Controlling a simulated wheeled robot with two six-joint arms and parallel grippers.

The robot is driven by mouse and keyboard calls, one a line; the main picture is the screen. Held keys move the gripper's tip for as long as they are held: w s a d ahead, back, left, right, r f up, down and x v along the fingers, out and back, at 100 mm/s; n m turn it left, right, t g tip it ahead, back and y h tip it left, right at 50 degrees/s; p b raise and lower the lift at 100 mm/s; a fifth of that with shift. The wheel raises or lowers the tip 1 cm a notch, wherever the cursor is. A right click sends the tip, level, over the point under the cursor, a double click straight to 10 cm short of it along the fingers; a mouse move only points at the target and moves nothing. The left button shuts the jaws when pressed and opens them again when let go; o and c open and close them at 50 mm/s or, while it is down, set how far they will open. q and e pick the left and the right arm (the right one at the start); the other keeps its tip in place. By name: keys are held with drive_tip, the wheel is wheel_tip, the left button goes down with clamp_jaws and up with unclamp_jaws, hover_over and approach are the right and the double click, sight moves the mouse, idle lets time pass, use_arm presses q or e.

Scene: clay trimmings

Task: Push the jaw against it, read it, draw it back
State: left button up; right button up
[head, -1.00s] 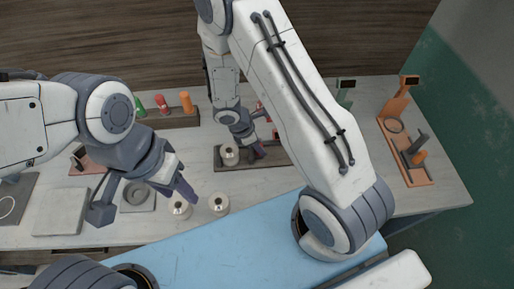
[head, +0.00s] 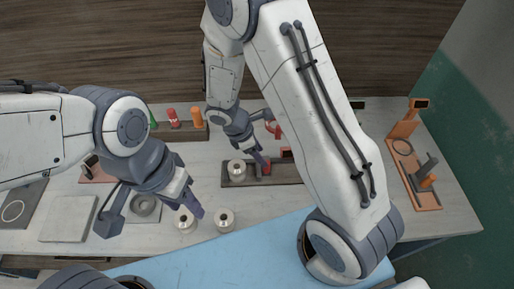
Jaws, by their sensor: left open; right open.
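An orange measuring stand (head: 428,200) with a small dark display (head: 421,104), a round seat (head: 402,147) and a grey jaw-like block (head: 427,165) stands at the right of the bench. No reading is legible. A second display (head: 357,104) shows behind my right arm, which hides most of its stand. Two silver cylinders (head: 186,221) (head: 225,221) stand near the bench's front; a third (head: 237,170) stands on a dark tray (head: 290,174). My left gripper (head: 150,218) is open, one finger close above the left cylinder. My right gripper (head: 264,138) is open and empty over the tray.
A rack at the back holds green, red (head: 173,118) and orange (head: 196,116) pieces. A red piece (head: 266,167) sits on the tray by my right finger. A grey ring dish (head: 145,206) and pale slab (head: 68,219) lie at left. A blue surface (head: 190,262) is in front.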

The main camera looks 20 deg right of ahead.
drive_tip(key=shift+v, duration=1.45)
